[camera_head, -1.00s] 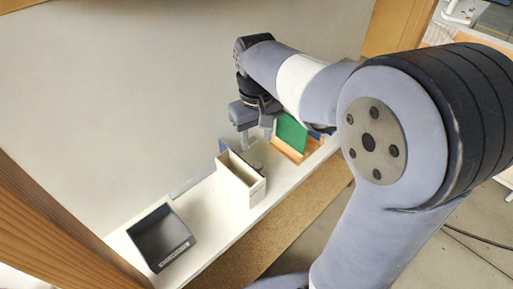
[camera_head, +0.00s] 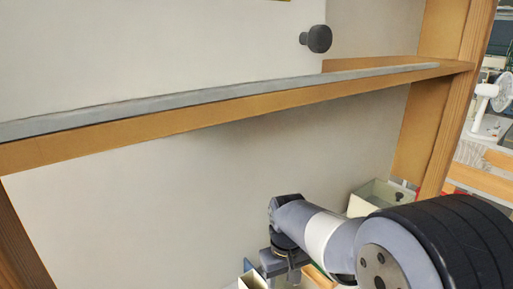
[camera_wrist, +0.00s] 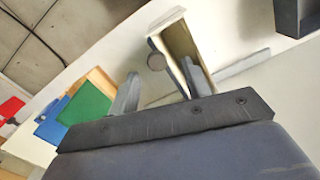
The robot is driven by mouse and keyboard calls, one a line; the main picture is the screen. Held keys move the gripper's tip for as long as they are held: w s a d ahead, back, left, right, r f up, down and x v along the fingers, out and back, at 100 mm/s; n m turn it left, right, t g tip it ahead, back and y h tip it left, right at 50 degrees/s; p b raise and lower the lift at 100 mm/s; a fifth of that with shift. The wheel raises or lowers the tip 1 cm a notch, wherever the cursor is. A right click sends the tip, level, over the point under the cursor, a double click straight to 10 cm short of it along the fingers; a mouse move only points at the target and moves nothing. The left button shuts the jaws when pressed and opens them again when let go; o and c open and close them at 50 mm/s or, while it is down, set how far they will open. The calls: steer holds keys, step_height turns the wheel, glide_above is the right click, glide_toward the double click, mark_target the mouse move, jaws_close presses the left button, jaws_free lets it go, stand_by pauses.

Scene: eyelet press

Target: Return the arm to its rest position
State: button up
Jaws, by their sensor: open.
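My gripper (camera_wrist: 160,88) is open and empty in the wrist view, its two grey fingers spread apart. One finger reaches over or beside the cream open-topped box (camera_wrist: 177,30) in that picture; I cannot tell the gap. In the head view my arm comes in from the lower right and is bent, with my gripper (camera_head: 283,272) hanging down near the bottom edge. Its fingertips are cut off or hidden there.
A wooden shelf (camera_head: 230,112) with a grey rail crosses above the arm, and a black knob (camera_head: 316,39) sticks out above it. A cream bin (camera_head: 380,193) stands behind the arm. The wrist view shows a green panel (camera_wrist: 88,104), a blue piece (camera_wrist: 50,122) and a dark tray (camera_wrist: 290,18).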

step_height(320, 180, down, 3)
steer(key=shift+w+d+f, duration=0.15)
steer(key=shift+w+d, duration=0.35)
steer(key=shift+d, duration=0.15)
